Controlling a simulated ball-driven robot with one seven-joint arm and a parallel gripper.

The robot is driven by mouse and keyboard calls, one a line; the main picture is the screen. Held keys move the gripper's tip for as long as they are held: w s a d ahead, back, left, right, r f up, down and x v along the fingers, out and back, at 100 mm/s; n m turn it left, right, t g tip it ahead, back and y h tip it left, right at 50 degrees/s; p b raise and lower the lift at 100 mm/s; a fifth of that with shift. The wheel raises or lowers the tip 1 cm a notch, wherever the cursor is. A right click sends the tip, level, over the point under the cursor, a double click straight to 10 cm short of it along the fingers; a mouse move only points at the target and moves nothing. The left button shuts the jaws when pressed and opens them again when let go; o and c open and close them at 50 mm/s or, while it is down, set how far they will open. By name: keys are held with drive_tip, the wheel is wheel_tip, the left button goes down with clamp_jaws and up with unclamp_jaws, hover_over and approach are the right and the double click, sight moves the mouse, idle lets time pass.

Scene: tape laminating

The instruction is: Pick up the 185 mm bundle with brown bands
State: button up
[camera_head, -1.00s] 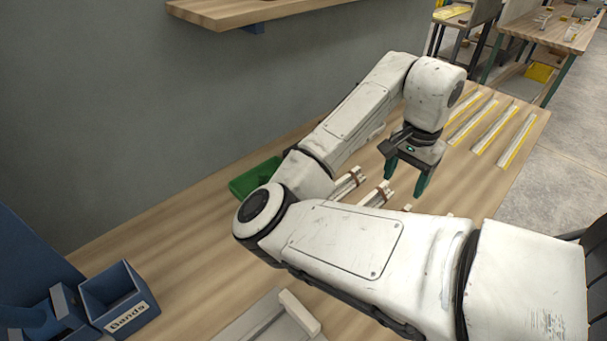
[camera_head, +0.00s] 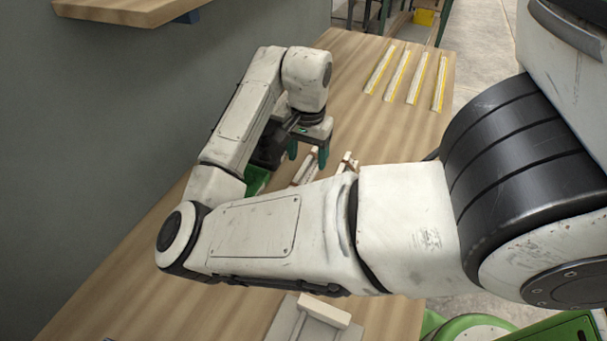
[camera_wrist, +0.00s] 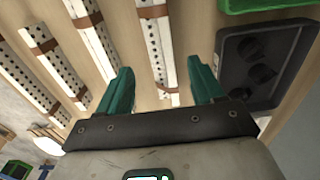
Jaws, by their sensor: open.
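Several pale perforated bundles with brown bands lie side by side in the wrist view: one far left (camera_wrist: 22,82), one with two bands showing (camera_wrist: 55,68), one left of centre (camera_wrist: 98,45) and one near the middle (camera_wrist: 159,52). Which one is 185 mm long I cannot tell. My gripper (camera_wrist: 161,88) is open and empty, with the middle bundle lying ahead between its green fingers in the picture. In the head view my gripper (camera_head: 308,154) hangs fingers-down over the table by the bundles (camera_head: 348,161). My arm hides most of them there.
A black tray (camera_wrist: 288,82) with dark round shapes lies right of the gripper, and a green bin (camera_head: 257,180) is near the wall. Several yellow-edged strips (camera_head: 398,75) lie at the table's far end. A grey fixture with a pale block (camera_head: 325,310) is at the front.

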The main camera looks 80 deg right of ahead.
sight(307, 175)
drive_tip(key=shift+f, duration=2.65)
drive_tip(key=shift+c, duration=0.4)
drive_tip(key=c, duration=1.2)
drive_tip(key=shift+o, duration=0.2)
drive_tip(key=shift+w+r, duration=0.1)
